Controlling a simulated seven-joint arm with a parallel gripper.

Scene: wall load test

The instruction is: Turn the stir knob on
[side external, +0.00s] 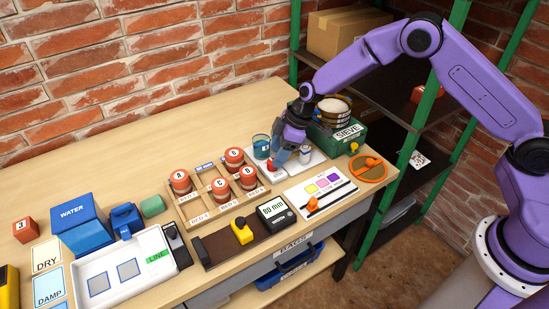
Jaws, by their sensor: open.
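My gripper (279,157) points down over a white plate-like device (309,168) at the right part of the bench. Its fingers look apart and nothing is clearly held. A teal beaker (261,146) stands just left of the fingers, and a small white and blue item (304,156) is just right of them. No label reading "stir" is legible, and I cannot tell which control is the stir knob. My gripper and wrist cover part of the white device, so a knob there may be hidden. Whether the fingers touch anything is too small to tell.
A green SIEVE bin (347,142) stands close behind my gripper. An orange round dial (368,168), a white card with an orange pointer (312,204), a timer (276,212) and lettered orange jars (220,190) surround it. The back left of the bench is clear.

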